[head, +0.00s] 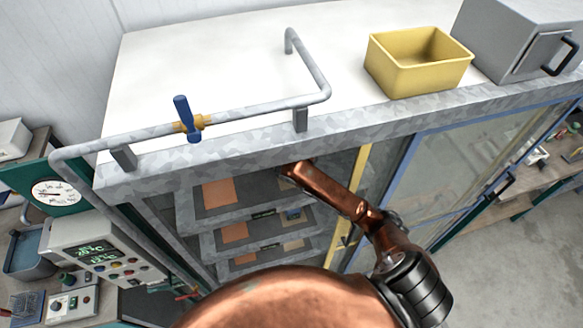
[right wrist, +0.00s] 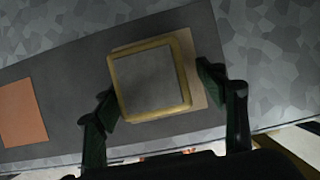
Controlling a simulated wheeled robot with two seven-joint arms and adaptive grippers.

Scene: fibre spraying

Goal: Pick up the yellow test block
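The yellow test block (right wrist: 150,82) shows in the right wrist view as a square with a grey face and yellow edges. It sits over a tan square on a dark grey shelf surface. My right gripper (right wrist: 155,85) is open, with one dark finger on each side of the block's near part. A small gap shows at the right finger; at the left finger I cannot tell whether it touches. In the head view my right arm reaches into the cabinet front, and the gripper and block are hidden under the cabinet top. My left gripper is not in view.
The cabinet top (head: 215,60) carries a grey pipe with a blue-handled valve (head: 187,120) and a yellow bin (head: 415,80). Shelves with orange squares (head: 215,195) lie below its front edge. A glass door (head: 450,165) is at the right. A control box (head: 95,255) is at the left.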

